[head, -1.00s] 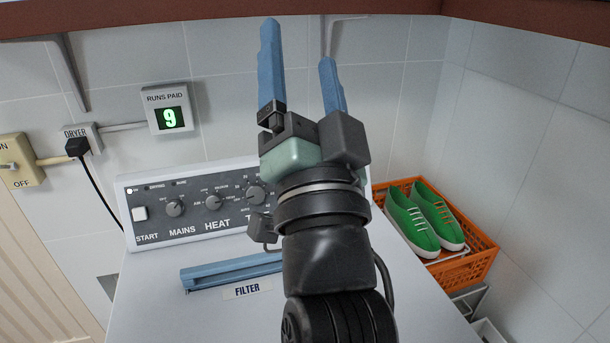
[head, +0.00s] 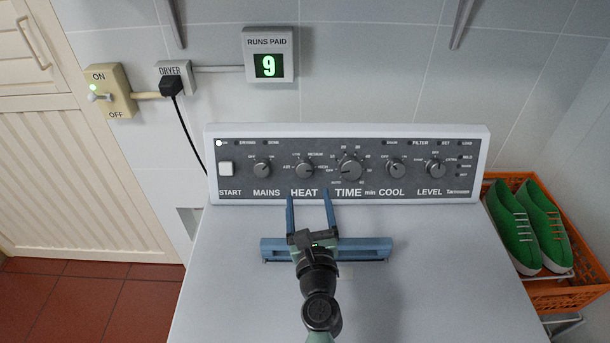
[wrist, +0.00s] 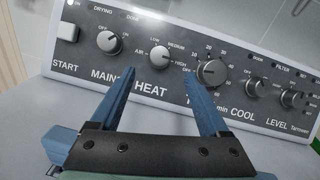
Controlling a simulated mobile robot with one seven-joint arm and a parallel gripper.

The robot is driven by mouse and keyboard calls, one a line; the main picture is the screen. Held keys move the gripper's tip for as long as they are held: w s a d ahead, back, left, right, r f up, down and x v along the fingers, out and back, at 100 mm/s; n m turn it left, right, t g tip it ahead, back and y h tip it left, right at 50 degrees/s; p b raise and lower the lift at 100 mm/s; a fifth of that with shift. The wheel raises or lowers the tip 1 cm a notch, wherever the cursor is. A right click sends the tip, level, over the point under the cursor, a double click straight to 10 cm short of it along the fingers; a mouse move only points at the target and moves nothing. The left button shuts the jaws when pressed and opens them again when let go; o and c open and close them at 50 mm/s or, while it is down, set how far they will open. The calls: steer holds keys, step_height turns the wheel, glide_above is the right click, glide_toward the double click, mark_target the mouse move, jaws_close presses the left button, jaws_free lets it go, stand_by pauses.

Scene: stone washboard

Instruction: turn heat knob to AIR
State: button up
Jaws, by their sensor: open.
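The heat knob (head: 305,170) is a small round grey knob above the word HEAT on the dryer's dark panel. It also shows in the wrist view (wrist: 161,58), with AIR marked at its left, LOW and MEDIUM above and HIGH at its right. Its exact pointer setting is too small to read surely. My gripper (head: 308,198) is open and empty. Its two blue fingers point at the panel just below the heat knob. In the wrist view the fingertips (wrist: 161,72) straddle the knob's column, apart from the knob as far as I can tell.
The mains knob (head: 262,169) is left of the heat knob, and the larger time knob (head: 350,169) is close at its right. An orange crate (head: 570,294) holds green shoes at right.

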mark_target(305, 173)
steer(key=w, duration=0.2)
steer(key=w+b, duration=0.1)
steer(key=w, duration=0.2)
steer(key=w+b, duration=0.1)
steer(key=w, duration=0.2)
steer(key=shift+w+a, duration=0.15)
steer(key=shift+a, duration=0.2)
jaws_close()
